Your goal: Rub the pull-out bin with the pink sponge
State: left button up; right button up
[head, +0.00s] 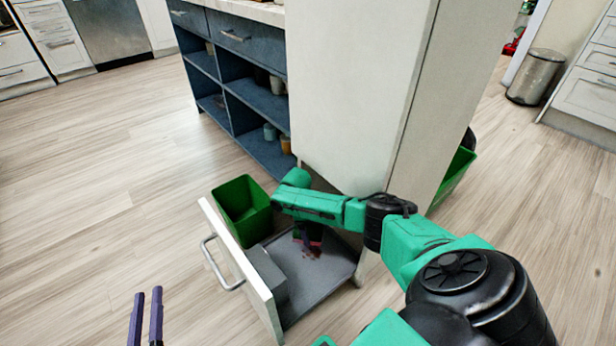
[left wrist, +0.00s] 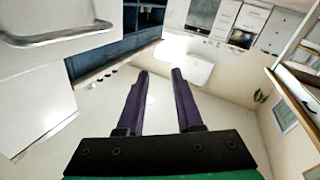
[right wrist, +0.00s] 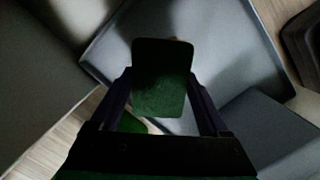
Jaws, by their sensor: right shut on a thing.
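The pull-out bin is drawn out from the white cabinet; its grey tray floor (head: 325,268) shows behind the white front panel (head: 243,275) with its metal handle. My right gripper (head: 308,240) reaches down into it. In the right wrist view my right gripper (right wrist: 163,100) is shut on a dark block with a greenish face, the sponge (right wrist: 163,75); its pink colour is hard to see in this shadow. A reddish-brown patch (head: 313,253) shows by the fingertips; contact cannot be told. My left gripper (head: 146,318) is open and empty over the floor; it also shows in the left wrist view (left wrist: 158,85).
A green bin (head: 243,205) stands at the left side of the pull-out. Blue open shelving (head: 255,100) with cups is behind. The white cabinet side (head: 350,90) stands close to my right arm. The wood floor at left is clear.

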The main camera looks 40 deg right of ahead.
jog(key=shift+r+p, duration=0.55)
jog(key=shift+p, duration=0.1)
jog(key=shift+r+p, duration=0.45)
jog(key=shift+p, duration=0.15)
pick_arm(q)
jog(key=s+f+g, duration=0.5)
jog(key=s+f, duration=0.4)
jog(key=f, duration=0.3)
jog(key=shift+s+d+y, duration=0.3)
jog(key=shift+d+y, duration=0.1)
jog(key=shift+d, duration=0.05)
